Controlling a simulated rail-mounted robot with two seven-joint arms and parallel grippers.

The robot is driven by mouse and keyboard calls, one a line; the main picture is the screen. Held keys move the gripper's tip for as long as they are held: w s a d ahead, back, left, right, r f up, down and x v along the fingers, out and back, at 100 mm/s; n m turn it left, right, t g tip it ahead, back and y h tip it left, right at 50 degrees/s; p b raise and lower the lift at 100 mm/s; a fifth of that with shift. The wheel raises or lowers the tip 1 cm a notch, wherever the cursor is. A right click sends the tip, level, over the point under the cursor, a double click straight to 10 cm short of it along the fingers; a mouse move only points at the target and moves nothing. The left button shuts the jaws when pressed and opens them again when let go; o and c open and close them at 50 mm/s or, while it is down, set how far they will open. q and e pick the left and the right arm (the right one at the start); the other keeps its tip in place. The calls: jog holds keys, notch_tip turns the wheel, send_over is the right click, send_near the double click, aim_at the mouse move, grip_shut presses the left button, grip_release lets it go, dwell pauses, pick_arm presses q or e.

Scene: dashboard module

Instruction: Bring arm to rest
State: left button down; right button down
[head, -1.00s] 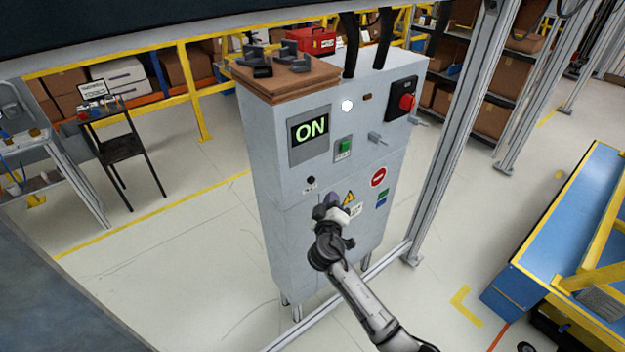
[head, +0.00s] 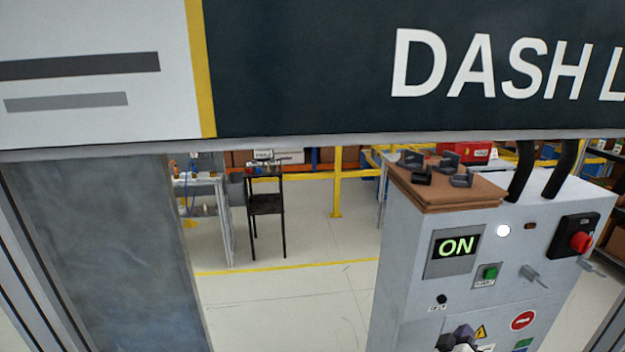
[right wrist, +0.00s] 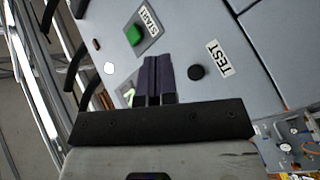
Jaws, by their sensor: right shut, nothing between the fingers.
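My right gripper (head: 458,338) shows at the bottom edge of the head view, in front of the lower part of the grey control cabinet (head: 405,265). In the right wrist view its two dark fingers (right wrist: 152,78) are together with nothing between them. They point toward the cabinet front, near the green START button (right wrist: 134,35) and the black TEST knob (right wrist: 196,72). Whether they touch the panel cannot be told. The display (head: 456,247) reads ON, and a round white light (head: 503,231) is lit beside it. My left gripper is not in view.
A red rotary switch (head: 580,241) and a lever (head: 533,275) stick out from the cabinet front. Dark brackets lie on a brown board (head: 455,200) on top. A large sign (head: 400,70) crosses the upper view. A grey column (head: 110,250) stands at left. Open floor lies between.

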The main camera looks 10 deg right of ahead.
jog(key=s+a+f+g+y, duration=0.2)
jog(key=s+a+g+y, duration=0.2)
jog(key=s+a+y, duration=0.9)
jog(key=s+a+f+g, duration=0.2)
jog(key=s+f, duration=0.3)
jog(key=s, duration=0.4)
jog(key=s+a+f+g, duration=0.2)
jog(key=s+f, duration=0.2)
jog(key=s, duration=0.5)
jog(key=s+a+f+g, duration=0.1)
jog(key=s+a+f, duration=0.1)
jog(key=s+f, duration=0.5)
notch_tip(320, 180, up, 33)
jog(key=s+p, duration=0.2)
jog(key=p, duration=2.8)
jog(key=shift+n+y+p, duration=0.3)
jog(key=shift+n+p, duration=0.1)
jog(key=shift+s+r, duration=0.1)
